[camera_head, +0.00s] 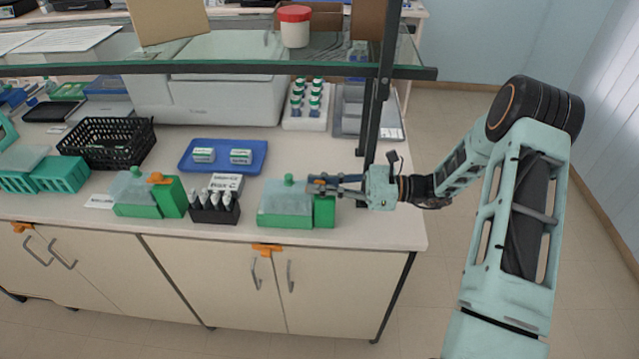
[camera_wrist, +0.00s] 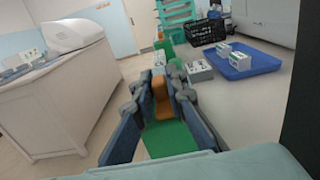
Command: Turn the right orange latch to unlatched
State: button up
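The right orange latch (camera_head: 316,187) sits on top of the green block at the right end of the right staining box (camera_head: 286,205), near the counter's right end. My gripper (camera_head: 322,184) reaches in from the right at the height of the latch and partly hides it. In the wrist view the latch (camera_wrist: 160,92) stands between the two fingers of my gripper (camera_wrist: 164,84), which lie close against its sides. The green block (camera_wrist: 168,138) shows below it. The left staining box (camera_head: 140,192) has its own orange latch (camera_head: 157,178).
A dark rack of slides or vials (camera_head: 214,208) stands between the two boxes. Behind are a blue tray (camera_head: 190,166) with small white boxes and a black basket (camera_head: 107,142). A black shelf post (camera_head: 375,120) rises close behind my gripper, under a glass shelf (camera_head: 230,62).

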grip_shut()
